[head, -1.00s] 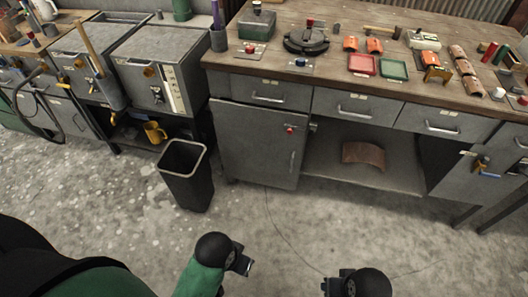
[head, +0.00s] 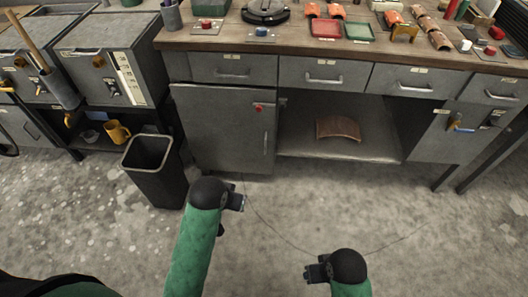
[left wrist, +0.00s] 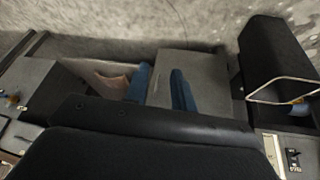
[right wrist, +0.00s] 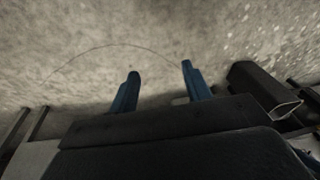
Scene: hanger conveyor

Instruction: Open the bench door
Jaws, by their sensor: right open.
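The bench door (head: 222,128) is a grey panel under the left part of the workbench, and it looks shut. It has a red knob (head: 258,107) near its upper right corner and an upright handle (head: 266,143) by its right edge. My left gripper (head: 240,200) is in front of and below the door, apart from it. In the left wrist view its blue fingers (left wrist: 160,86) are apart with nothing between them, and the grey door (left wrist: 195,62) shows beyond. My right gripper (head: 312,270) is lower and farther right, open and empty over the floor.
A black bin (head: 155,185) stands left of the door on the floor. Right of the door is an open shelf (head: 350,150) with a curved brown piece (head: 338,128). Drawers (head: 325,75) run above, under the cluttered worktop (head: 295,48). The floor before the door is clear.

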